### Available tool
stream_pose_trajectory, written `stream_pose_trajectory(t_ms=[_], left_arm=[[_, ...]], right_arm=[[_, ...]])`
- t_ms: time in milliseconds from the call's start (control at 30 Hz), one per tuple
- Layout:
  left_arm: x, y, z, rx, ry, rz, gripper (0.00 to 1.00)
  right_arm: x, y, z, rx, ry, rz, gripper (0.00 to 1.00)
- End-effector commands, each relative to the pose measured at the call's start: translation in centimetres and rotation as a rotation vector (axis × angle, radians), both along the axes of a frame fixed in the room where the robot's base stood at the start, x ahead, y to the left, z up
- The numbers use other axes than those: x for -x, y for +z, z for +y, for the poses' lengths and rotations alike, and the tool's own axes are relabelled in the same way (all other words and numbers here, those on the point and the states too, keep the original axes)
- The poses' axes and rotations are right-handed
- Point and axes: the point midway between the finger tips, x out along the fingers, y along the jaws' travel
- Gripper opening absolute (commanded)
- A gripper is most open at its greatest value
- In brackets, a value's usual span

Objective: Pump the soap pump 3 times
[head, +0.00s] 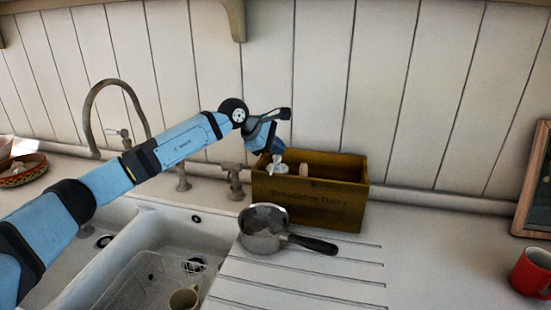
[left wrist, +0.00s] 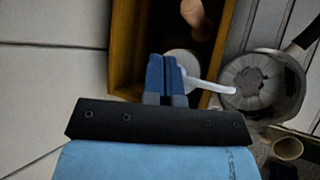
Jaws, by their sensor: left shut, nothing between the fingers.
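The soap pump (head: 277,168) stands in the left end of a wooden box (head: 325,209), with only its white top and spout showing in the head view. In the left wrist view its white spout (left wrist: 212,86) sticks out to the right from beside my fingers, and a pale round part shows behind them. My left gripper (head: 274,150) is shut and empty, pointing down right over the pump head. The fingers (left wrist: 166,72) cover part of the pump head, and I cannot tell whether they touch it. My right gripper is not in view.
A saucepan (head: 262,240) with a black handle sits on the drainer in front of the box. The sink with a wire rack and a mug (head: 184,298) is at left, below a tall faucet (head: 90,103). A red mug (head: 532,272) stands at far right.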

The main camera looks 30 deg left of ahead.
Motion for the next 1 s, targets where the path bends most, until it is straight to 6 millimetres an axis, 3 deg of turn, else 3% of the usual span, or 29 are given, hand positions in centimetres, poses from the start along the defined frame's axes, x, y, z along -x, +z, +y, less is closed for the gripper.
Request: stream_pose_trajectory(t_ms=[367, 1000], left_arm=[[0.0, 0.6, 0.0, 0.0, 0.0, 0.0, 0.0], [0.0, 6.1, 0.0, -0.001, -0.001, 0.0, 0.0]], right_arm=[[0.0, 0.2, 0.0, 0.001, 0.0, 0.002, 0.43], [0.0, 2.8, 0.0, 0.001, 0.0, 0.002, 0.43]])
